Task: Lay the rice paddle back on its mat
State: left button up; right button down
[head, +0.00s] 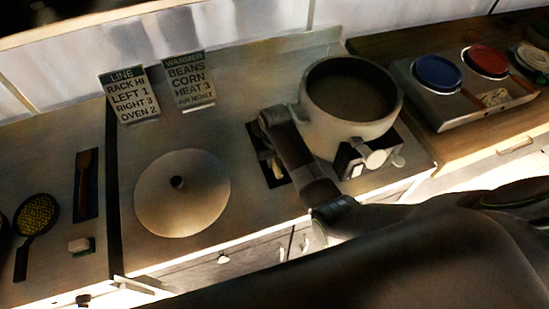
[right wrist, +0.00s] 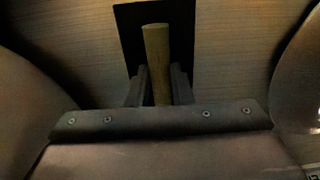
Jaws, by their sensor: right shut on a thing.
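My right gripper (head: 274,166) is over a dark mat (head: 255,133) on the counter, between the domed lid and the big pot. In the right wrist view the gripper (right wrist: 159,88) is shut on a brownish stick-like handle (right wrist: 156,50), which I take to be the rice paddle's. The handle points away from the palm, above or on the dark mat (right wrist: 184,25); I cannot tell if it touches. In the head view a pale piece shows beside the gripper, but my arm hides much of the paddle. My left gripper is not in view.
A round domed lid (head: 182,205) lies left of the mat. A large pot (head: 343,128) stands close on the right. Farther left are a wooden spatula (head: 83,170) on a dark mat and a strainer (head: 37,214). Sign cards (head: 128,94) stand behind.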

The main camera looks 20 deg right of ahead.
jog(key=shift+f, duration=0.2)
jog(key=c, duration=1.3)
grip_release()
jog(key=shift+f, duration=0.1)
